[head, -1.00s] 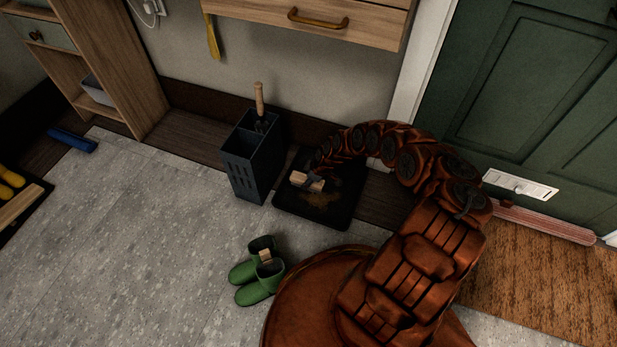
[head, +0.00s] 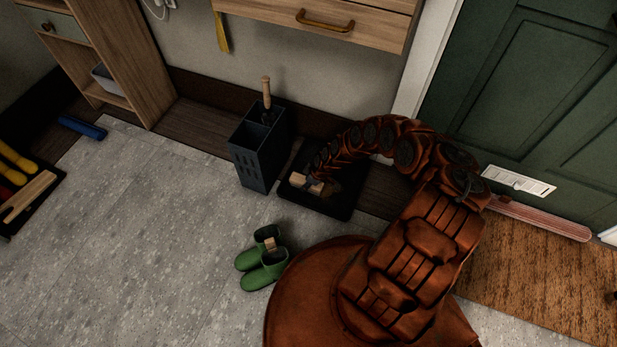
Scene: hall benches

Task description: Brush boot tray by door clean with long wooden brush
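The black boot tray (head: 342,210) lies on the floor near the green door, right of a dark stand. A brownish dirt patch (head: 334,187) shows on it beside the brush. My gripper (head: 309,183) is low over the tray, small and partly hidden by my arm. It appears shut on a pale wooden brush (head: 316,189), whose wood shows on both sides of the fingers. The brush is at or just above the tray surface; contact and bristles cannot be made out.
The dark stand (head: 251,160) holds a wooden-handled tool (head: 266,92). Green boots (head: 262,277) stand in front. A doormat (head: 540,270) lies right. Floor at left is mostly clear.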

